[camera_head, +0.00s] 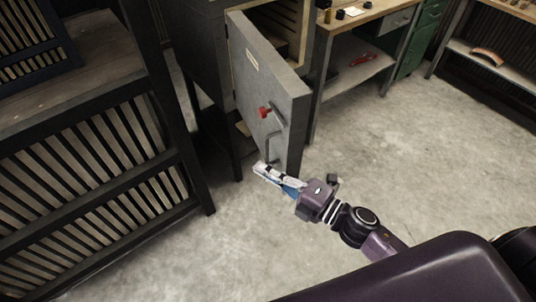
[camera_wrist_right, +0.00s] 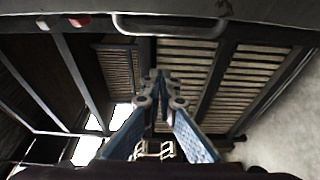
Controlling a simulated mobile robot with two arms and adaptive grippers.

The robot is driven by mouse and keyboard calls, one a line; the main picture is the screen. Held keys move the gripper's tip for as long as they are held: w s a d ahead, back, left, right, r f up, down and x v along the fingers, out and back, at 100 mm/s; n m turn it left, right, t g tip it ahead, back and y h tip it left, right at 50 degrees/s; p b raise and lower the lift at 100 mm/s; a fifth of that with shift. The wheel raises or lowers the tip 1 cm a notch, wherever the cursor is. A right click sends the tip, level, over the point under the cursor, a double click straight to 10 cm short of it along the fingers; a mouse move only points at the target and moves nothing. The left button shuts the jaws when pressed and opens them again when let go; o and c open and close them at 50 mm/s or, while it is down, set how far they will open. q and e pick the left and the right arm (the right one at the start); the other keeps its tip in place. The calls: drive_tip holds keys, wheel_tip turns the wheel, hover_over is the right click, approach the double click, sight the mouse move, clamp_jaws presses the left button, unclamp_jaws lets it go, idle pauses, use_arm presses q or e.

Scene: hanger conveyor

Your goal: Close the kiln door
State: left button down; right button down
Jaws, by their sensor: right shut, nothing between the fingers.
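The grey kiln door (camera_head: 262,90) stands swung open in the head view, hinged at the kiln body (camera_head: 205,50). A red knob (camera_head: 265,111) and a metal bar handle (camera_head: 271,146) are on its outer face. My right gripper (camera_head: 262,171) is shut and empty just below the door's lower outer corner, near the handle; contact cannot be told. In the right wrist view the handle (camera_wrist_right: 170,30) runs across the top, beyond the fingertips of my right gripper (camera_wrist_right: 153,76). My left gripper is out of view.
A dark slatted rack (camera_head: 100,150) stands on the left. A workbench (camera_head: 360,20) with a lower shelf stands right of the kiln, beside a green cabinet (camera_head: 420,40). The concrete floor (camera_head: 400,150) on the right is clear.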

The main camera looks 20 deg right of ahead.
sight(268, 158)
drive_tip(key=shift+w+d+p, duration=0.3)
drive_tip(key=shift+w+d, duration=0.25)
drive_tip(key=shift+w, duration=0.35)
drive_tip(key=shift+w+d+p, duration=0.25)
drive_tip(key=shift+w+d, duration=0.25)
drive_tip(key=shift+w, duration=0.4)
